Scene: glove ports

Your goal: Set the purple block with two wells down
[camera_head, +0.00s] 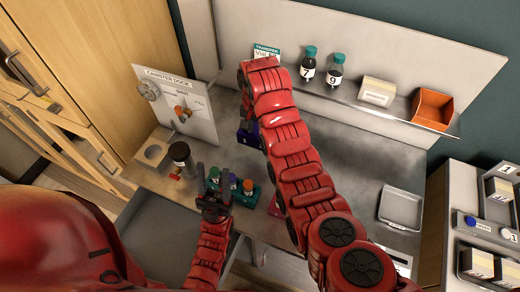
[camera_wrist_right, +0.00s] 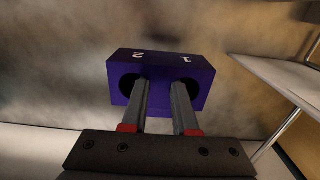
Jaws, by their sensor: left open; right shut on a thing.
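The purple block with two wells (camera_wrist_right: 158,66) is in my right gripper (camera_wrist_right: 160,86), whose two fingers reach its near face. The digits 2 and 1 show on its top and a dark well opens beside each finger. In the head view only a bit of the block (camera_head: 247,137) shows, left of my right arm, which hides the right fingers. I cannot tell whether the block touches the worktop. My left gripper (camera_head: 213,169) is open by a green rack (camera_head: 243,197) with several vials.
A canister dock panel (camera_head: 176,103) and a dark-lidded jar (camera_head: 181,157) stand at the left. A shelf (camera_head: 385,108) carries two vials, a box and an orange bin (camera_head: 433,108). A grey tray (camera_head: 400,208) lies right.

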